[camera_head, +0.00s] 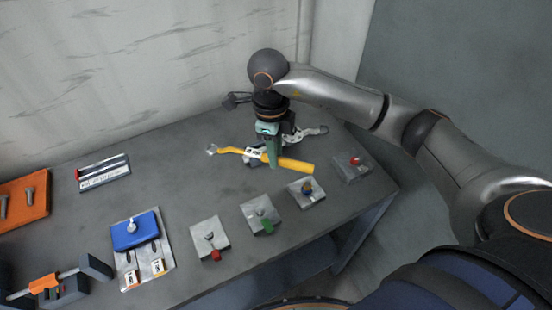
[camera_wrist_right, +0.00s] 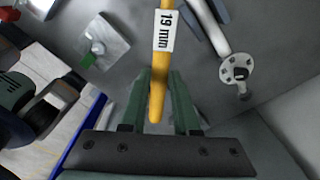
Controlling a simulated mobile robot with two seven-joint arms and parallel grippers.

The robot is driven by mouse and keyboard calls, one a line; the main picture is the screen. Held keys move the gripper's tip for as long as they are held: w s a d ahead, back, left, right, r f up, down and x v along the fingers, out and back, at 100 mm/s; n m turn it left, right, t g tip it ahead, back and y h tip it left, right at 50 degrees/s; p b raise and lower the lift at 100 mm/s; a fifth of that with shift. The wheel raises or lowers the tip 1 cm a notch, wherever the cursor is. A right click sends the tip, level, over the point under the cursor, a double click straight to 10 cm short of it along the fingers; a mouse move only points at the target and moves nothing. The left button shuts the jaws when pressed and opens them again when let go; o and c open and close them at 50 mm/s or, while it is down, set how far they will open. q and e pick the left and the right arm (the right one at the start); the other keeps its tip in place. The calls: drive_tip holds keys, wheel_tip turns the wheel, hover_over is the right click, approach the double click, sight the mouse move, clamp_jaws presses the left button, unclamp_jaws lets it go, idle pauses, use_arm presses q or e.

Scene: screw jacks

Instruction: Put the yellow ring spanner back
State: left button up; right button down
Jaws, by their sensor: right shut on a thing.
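The yellow ring spanner (camera_head: 290,163) has a silver head at its left end and a white label. The label reads 19 mm in the right wrist view, where the spanner (camera_wrist_right: 157,92) runs between the green fingers. My right gripper (camera_head: 272,160) points down over the back right of the table and is shut on the spanner's handle. Its fingers (camera_wrist_right: 160,78) flank the handle in the wrist view. Whether the spanner touches the table is hard to tell. My left gripper is not in view.
Several metal plates with coloured parts line the table's front, including a red-tipped one (camera_head: 210,240) and a green-tipped one (camera_head: 260,213). A silver lever-like part (camera_head: 312,132) lies behind the gripper. A blue block (camera_head: 135,231) and an orange tray (camera_head: 38,188) stand left.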

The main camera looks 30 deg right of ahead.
drive_tip(key=shift+w+d+f, duration=0.4)
drive_tip(key=shift+w+f, duration=0.1)
drive_tip(key=shift+f, duration=0.25)
wheel_tip(320, 180, down, 3)
drive_tip(key=shift+w+d+f+p, duration=0.1)
drive_tip(key=shift+w+p, duration=0.05)
drive_tip(key=shift+p, duration=0.15)
drive_tip(key=shift+f, duration=0.1)
drive_tip(key=shift+f, duration=0.1)
drive_tip(key=c, duration=0.7)
unclamp_jaws()
drive_tip(key=shift+o, duration=0.2)
